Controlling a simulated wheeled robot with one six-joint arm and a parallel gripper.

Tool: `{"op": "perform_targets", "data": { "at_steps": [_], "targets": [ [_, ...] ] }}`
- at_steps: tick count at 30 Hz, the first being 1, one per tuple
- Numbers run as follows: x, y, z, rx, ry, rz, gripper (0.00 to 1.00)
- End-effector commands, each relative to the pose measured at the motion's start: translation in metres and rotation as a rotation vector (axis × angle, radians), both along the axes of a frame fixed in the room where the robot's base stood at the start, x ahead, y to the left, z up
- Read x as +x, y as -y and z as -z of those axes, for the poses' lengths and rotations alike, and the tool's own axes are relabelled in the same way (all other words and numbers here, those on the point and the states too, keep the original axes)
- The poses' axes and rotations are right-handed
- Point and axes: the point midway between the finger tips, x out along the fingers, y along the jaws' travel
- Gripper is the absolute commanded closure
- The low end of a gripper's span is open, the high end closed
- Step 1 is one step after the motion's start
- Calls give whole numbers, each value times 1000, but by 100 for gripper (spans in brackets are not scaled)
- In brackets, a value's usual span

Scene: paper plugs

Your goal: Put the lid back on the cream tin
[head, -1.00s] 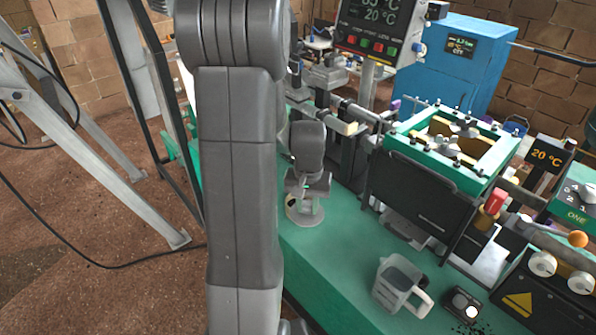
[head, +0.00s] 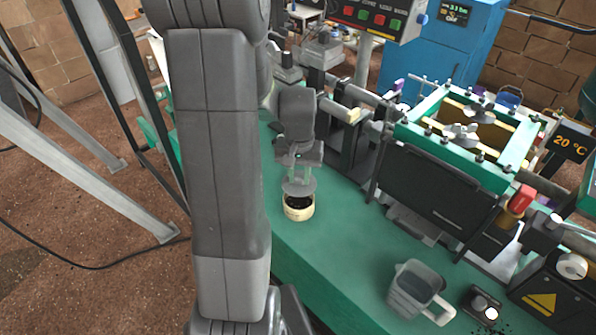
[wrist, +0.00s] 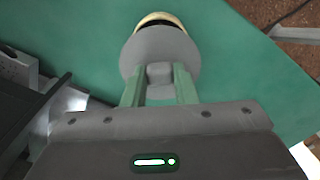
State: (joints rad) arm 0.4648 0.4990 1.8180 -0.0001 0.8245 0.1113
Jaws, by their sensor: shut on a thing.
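The cream tin (head: 298,213) stands upright and open on the green bench, its dark inside showing. The lid (head: 299,189) is a flat grey disc with a small knob. My gripper (head: 299,174) is shut on this knob and holds the lid about level. In the head view the lid overlaps the tin's far rim. In the wrist view the lid (wrist: 133,64) hides much of the tin (wrist: 160,18), leaving a cream rim and dark sliver at the top. The lid is off-centre from the tin; the height of the gap is hard to tell.
A clear jug (head: 412,290) and a small dark box with a white knob (head: 481,303) stand on the green bench (head: 335,255) to the right. A black panel and green-framed machine (head: 440,160) stand behind. The bench around the tin is clear.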

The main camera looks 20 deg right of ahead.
Motion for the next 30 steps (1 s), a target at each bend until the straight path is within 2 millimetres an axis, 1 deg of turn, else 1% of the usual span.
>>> {"op": "perform_targets", "data": {
  "at_steps": [1, 9, 15, 20, 30],
  "targets": [
    [0, 0, 8, 1, -1, 0, 95],
    [0, 0, 34, 0, 0, 0, 95],
    [0, 0, 50, 0, 0, 0, 95],
    [0, 0, 53, 0, 0, 0, 95],
    [0, 0, 52, 0, 0, 0, 95]
  ]
}}
